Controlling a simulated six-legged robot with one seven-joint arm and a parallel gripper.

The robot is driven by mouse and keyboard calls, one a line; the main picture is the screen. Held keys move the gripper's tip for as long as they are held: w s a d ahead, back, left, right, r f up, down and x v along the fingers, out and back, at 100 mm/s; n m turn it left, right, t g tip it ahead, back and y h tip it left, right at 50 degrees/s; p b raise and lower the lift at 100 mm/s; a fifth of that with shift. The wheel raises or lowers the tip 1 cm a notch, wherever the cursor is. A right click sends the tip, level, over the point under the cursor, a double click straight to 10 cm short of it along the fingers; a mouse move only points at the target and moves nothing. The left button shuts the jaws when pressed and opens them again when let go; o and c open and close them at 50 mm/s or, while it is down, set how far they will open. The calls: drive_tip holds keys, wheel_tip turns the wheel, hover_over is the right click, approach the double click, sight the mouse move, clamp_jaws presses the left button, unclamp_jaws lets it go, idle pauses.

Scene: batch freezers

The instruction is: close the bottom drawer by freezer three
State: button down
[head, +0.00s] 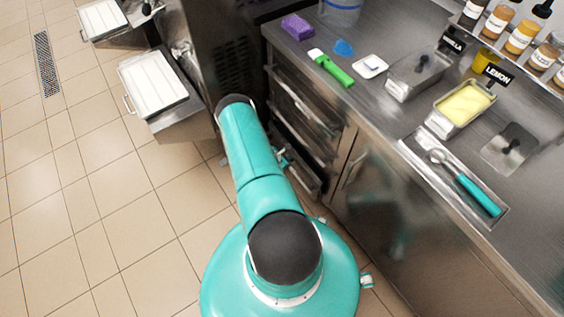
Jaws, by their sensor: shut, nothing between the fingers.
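A stack of steel drawers (303,103) is built into the left end of the counter, beside the dark freezer. The bottom drawer (308,184) is low down near the floor and looks pulled out a little; my arm covers part of it, so how far is hard to tell. My teal arm rises from my round body and bends at a dark joint left of the drawers. The part beyond that joint is hidden behind the arm. A small teal and grey part of mine shows close to the lower drawers. I cannot make out my gripper's fingers.
A dark freezer body (215,50) stands left of the drawers. White trays (153,83) stick out from the machines over the aisle. A cabinet door (375,190) is right of the drawers. The counter holds tubs, a scoop and a green-handled tool (332,68). Tiled floor on the left is clear.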

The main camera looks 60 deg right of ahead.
drive_tip(key=shift+s+d, duration=0.15)
drive_tip(key=shift+d, duration=0.1)
drive_tip(key=shift+s+d, duration=0.3)
drive_tip(key=shift+d, duration=0.3)
drive_tip(key=shift+s+d, duration=0.3)
drive_tip(key=shift+d, duration=0.3)
drive_tip(key=shift+w+a, duration=0.3)
drive_tip(key=shift+a, duration=0.1)
approach(297, 156)
drive_tip(key=w+a+r, duration=0.2)
drive_tip(key=a, duration=0.3)
drive_tip(key=shift+w+d+f, duration=0.15)
drive_tip(key=shift+w+f, duration=0.05)
drive_tip(key=shift+w, duration=0.1)
